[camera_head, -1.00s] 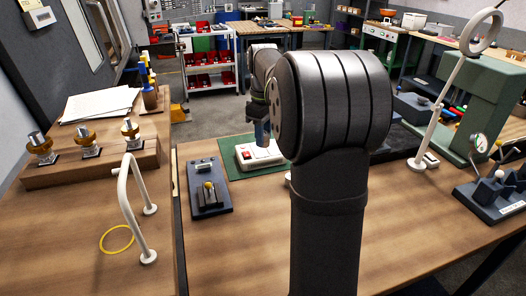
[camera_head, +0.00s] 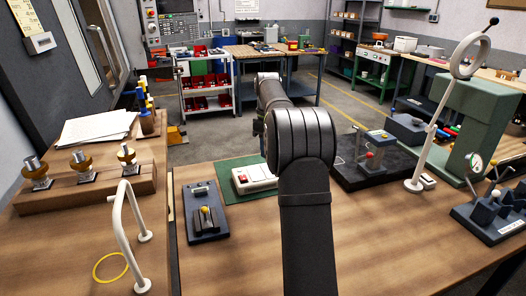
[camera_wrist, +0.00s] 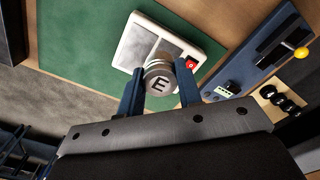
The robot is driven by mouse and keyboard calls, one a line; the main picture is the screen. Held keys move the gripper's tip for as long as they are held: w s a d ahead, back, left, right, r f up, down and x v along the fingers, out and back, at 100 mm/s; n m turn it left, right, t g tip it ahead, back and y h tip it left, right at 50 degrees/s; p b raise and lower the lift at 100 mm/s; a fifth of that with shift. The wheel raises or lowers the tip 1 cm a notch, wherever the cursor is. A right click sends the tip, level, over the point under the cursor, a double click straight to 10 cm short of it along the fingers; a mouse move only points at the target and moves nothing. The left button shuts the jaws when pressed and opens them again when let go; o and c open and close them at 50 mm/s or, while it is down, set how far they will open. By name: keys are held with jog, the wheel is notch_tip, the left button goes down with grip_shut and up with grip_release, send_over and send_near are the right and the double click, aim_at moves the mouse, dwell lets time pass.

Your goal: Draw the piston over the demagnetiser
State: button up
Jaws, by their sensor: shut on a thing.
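My gripper (camera_wrist: 159,80) shows in the wrist view with its two blue fingers shut on the piston (camera_wrist: 158,78), a short silvery cylinder with a letter E on its end face. The demagnetiser (camera_wrist: 139,42) is a pale box with a grey top panel and a red switch. In the wrist view the piston overlaps the box's edge near the switch; I cannot tell the gap between them. In the head view the demagnetiser (camera_head: 252,179) sits on the bench, partly behind my arm, and the piston and fingers are hidden.
A green mat (camera_head: 232,191) lies under the demagnetiser. A dark blue fixture with a yellow knob (camera_head: 207,224) stands left of it. A black-based device (camera_head: 372,168) and a tall white stand (camera_head: 431,130) are to the right. A white rail (camera_head: 128,220) stands at left front.

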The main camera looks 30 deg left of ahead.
aim_at(257, 177)
jog(key=w+f, duration=0.1)
jog(key=w, duration=0.1)
jog(key=w+f, duration=0.1)
jog(key=w, duration=0.1)
jog(key=w+f, duration=0.1)
jog(key=shift+w+a+f, duration=0.35)
jog(key=shift+w, duration=0.05)
jog(key=shift+f, duration=2.5)
jog(key=shift+f, duration=0.4)
jog(key=shift+s+a, duration=0.1)
jog(key=shift+s+a, duration=0.35)
jog(key=shift+s+a+f, duration=0.1)
jog(key=shift+s+a, duration=0.35)
